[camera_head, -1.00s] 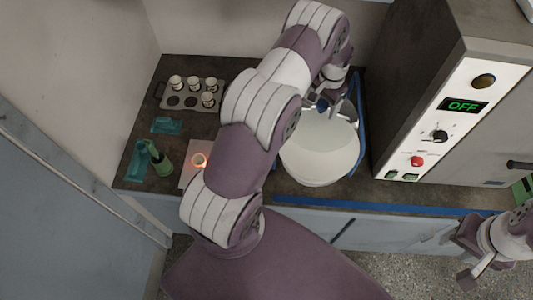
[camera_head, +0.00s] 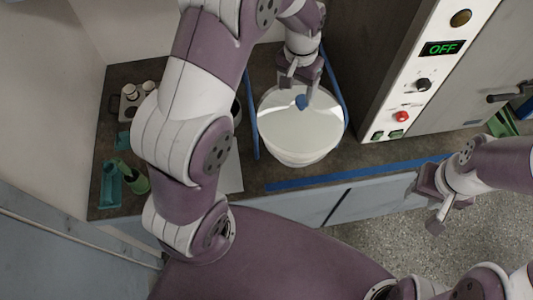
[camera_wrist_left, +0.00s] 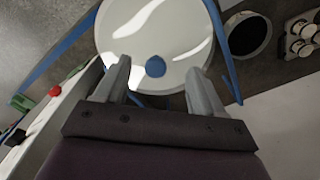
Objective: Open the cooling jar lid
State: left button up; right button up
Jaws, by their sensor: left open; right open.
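The cooling jar is a wide, pale round vessel (camera_head: 292,157) on the dark counter, with its glossy lid (camera_head: 290,125) on top. A small blue knob (camera_head: 302,101) sits on the lid. In the left wrist view the lid (camera_wrist_left: 125,30) fills the top middle and the knob (camera_wrist_left: 155,67) lies between the fingers in the picture. My left gripper (camera_head: 299,88) is open at the far part of the lid, close to the knob; I cannot tell whether it touches. My right gripper (camera_head: 426,212) is open and empty at the right, over the floor in front of the counter.
Blue tape (camera_head: 342,80) marks the counter around the jar. A grey machine (camera_head: 398,95) with an "OFF" display stands to the right. A dark round pot (camera_wrist_left: 247,35) and a rack of cups (camera_wrist_left: 303,35) show in the wrist view. Teal items (camera_head: 110,188) lie at the left.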

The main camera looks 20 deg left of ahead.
pick_arm(q)
jog(key=shift+n, duration=0.4)
jog(key=s+f+b, duration=0.4)
jog(key=f, duration=0.1)
jog(key=s+a+f+b, duration=0.1)
jog(key=s+f+b, duration=0.1)
jog(key=b, duration=0.1)
jog(key=shift+s+f, duration=0.25)
jog(key=shift+s, duration=0.1)
jog(key=s+a+f+b, duration=0.1)
jog(key=s+f+b, duration=0.2)
jog(key=s+b, duration=0.1)
jog(key=shift+s+f+t, duration=0.35)
jog(key=shift+s+t, duration=0.05)
jog(key=shift+s, duration=0.2)
pick_arm(e)
notch_tip(320, 180, down, 13)
jog(key=shift+d, duration=0.15)
pick_arm(q)
jog(key=shift+a, duration=0.1)
pick_arm(e)
jog(key=shift+w+r, duration=0.1)
jog(key=shift+r, duration=0.05)
